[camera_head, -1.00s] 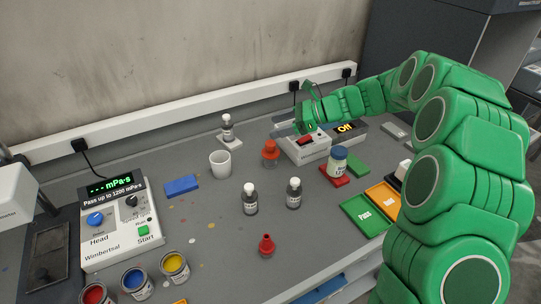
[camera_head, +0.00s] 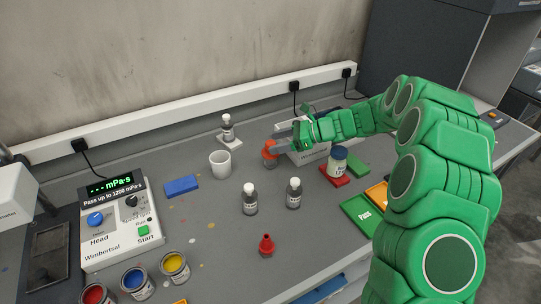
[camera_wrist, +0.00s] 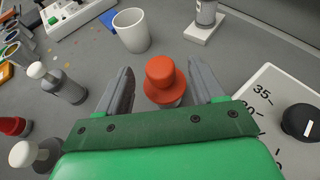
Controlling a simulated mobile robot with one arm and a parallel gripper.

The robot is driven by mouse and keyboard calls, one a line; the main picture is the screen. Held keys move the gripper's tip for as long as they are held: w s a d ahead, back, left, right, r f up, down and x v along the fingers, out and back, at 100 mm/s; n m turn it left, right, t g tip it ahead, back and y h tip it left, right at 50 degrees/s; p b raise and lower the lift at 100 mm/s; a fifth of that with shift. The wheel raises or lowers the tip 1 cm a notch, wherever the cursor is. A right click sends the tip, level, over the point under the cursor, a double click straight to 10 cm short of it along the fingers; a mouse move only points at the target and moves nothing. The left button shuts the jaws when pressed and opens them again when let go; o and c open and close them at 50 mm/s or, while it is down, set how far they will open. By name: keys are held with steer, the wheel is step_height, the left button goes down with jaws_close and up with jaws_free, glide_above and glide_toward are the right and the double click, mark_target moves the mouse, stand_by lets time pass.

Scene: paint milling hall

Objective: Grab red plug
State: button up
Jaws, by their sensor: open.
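An orange-red plug (camera_head: 269,149) with a round knob sits upright on a small clear glass vessel (camera_head: 269,162) on the bench, left of the white device. In the wrist view the plug (camera_wrist: 160,74) stands between my gripper's two grey fingers, with a gap visible on each side. My gripper (camera_head: 283,144) is open, reaching in from the right at the plug's height. The glass below is mostly hidden by the plug in the wrist view. A second, darker red flask-shaped piece (camera_head: 266,245) stands near the bench's front edge; it also shows at the wrist view's left edge (camera_wrist: 14,126).
Two white-capped bottles (camera_head: 250,199) (camera_head: 294,193) and a white cup (camera_head: 220,163) stand left of my gripper. A white device (camera_head: 308,155) with a dial (camera_wrist: 299,120) lies close on the right. A jar (camera_head: 338,161) stands on a red pad in front of my arm.

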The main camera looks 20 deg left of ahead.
mark_target(274, 143)
steer(key=shift+x, duration=1.55)
steer(key=shift+c, duration=0.5)
steer(key=c, duration=1.1)
steer(key=shift+o, duration=0.2)
steer(key=shift+r, duration=0.1)
